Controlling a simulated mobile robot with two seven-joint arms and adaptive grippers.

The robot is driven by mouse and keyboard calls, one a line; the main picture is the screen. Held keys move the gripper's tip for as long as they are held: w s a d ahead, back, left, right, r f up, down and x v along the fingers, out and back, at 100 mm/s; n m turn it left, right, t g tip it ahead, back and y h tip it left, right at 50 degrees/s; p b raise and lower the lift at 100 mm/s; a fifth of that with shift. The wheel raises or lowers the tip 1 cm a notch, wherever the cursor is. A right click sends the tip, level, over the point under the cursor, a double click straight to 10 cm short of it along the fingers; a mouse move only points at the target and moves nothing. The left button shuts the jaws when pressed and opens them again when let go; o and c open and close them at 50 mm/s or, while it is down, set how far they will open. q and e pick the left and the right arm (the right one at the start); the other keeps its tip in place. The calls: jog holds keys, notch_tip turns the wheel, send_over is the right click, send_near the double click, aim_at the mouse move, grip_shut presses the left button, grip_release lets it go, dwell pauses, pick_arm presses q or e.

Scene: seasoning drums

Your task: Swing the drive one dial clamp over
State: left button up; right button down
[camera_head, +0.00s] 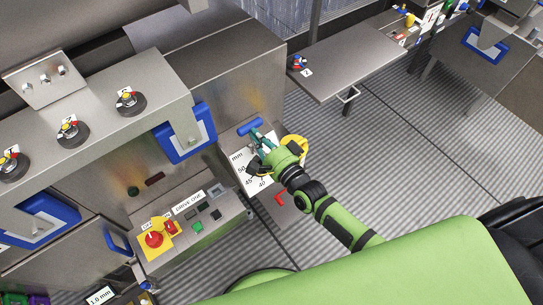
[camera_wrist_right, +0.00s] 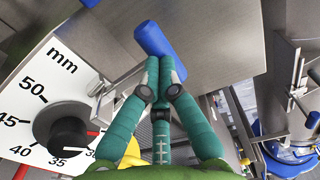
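The drive one dial (camera_head: 255,167) has a white face marked in mm. It shows large in the right wrist view (camera_wrist_right: 68,130), with its dark knob pointing between 30 and 35. A clamp with a blue handle (camera_head: 249,126) sits just above the dial; the handle also shows in the right wrist view (camera_wrist_right: 153,38). My right gripper (camera_head: 256,142) is at this handle. Its teal fingers (camera_wrist_right: 159,65) are drawn together, with the tips overlapping the handle's lower end in the picture. Whether they grip or only touch it is unclear. My left gripper is not in view.
The drive one control box (camera_head: 190,220) with a red stop button (camera_head: 154,239) stands left of the dial. A blue-framed latch (camera_head: 187,134) is on the machine's front. A steel table (camera_head: 350,65) stands at upper right. Open ribbed floor lies right of my arm.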

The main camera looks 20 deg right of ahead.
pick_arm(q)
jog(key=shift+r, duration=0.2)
pick_arm(e)
jog(key=shift+x, duration=0.75)
jog(key=shift+w, duration=0.1)
jog(key=shift+r, duration=0.1)
